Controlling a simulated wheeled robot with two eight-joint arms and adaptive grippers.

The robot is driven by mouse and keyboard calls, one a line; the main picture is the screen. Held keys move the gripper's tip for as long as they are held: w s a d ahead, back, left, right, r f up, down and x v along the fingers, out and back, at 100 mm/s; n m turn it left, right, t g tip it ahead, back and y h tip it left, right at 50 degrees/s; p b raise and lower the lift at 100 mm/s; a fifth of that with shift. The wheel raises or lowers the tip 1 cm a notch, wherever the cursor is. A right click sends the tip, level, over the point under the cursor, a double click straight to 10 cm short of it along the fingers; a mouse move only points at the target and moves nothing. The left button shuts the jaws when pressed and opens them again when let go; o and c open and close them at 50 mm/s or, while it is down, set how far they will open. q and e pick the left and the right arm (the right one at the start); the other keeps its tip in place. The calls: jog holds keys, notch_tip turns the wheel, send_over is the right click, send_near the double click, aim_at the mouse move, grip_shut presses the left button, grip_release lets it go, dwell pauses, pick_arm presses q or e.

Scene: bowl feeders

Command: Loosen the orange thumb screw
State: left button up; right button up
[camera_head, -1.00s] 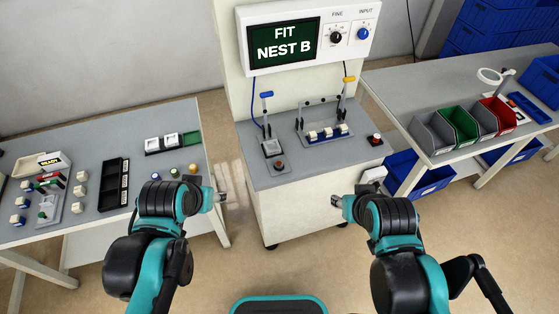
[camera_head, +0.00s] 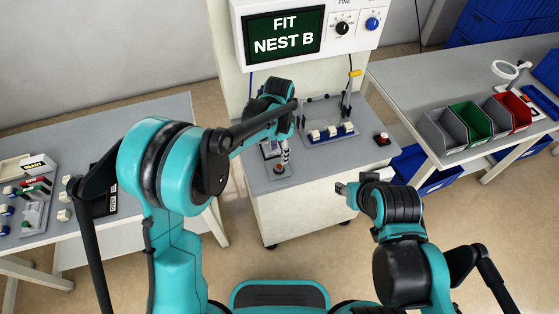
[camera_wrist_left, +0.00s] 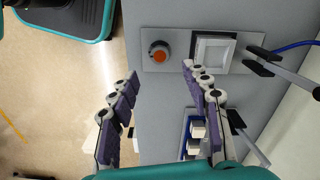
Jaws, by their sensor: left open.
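The orange thumb screw (camera_wrist_left: 158,52) is a round knob on a grey plate, next to a square white-framed nest (camera_wrist_left: 230,52). In the head view the screw (camera_head: 279,169) is small and sits at the cabinet top's front left. My left gripper (camera_wrist_left: 160,72) is open and empty. Its fingertips point toward the screw and look apart from it, one to each side in the left wrist view. In the head view the left gripper (camera_head: 285,155) hangs over the nest, and the arm hides part of it. My right gripper (camera_head: 341,188) is in front of the cabinet, its jaws too small to read.
A fixture with white and blue blocks (camera_head: 333,132), a yellow-handled lever (camera_head: 355,73) and a red button (camera_head: 381,138) stand right of the nest. The display (camera_head: 283,34) reads FIT NEST B. Grey, green and red bins (camera_head: 472,121) are on the right table.

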aim_at(279, 167)
pick_arm(q)
notch_tip(279, 167, down, 8)
jog(key=b, duration=0.2)
jog(key=shift+r+b, duration=0.2)
jog(key=shift+b, duration=0.15)
grip_shut()
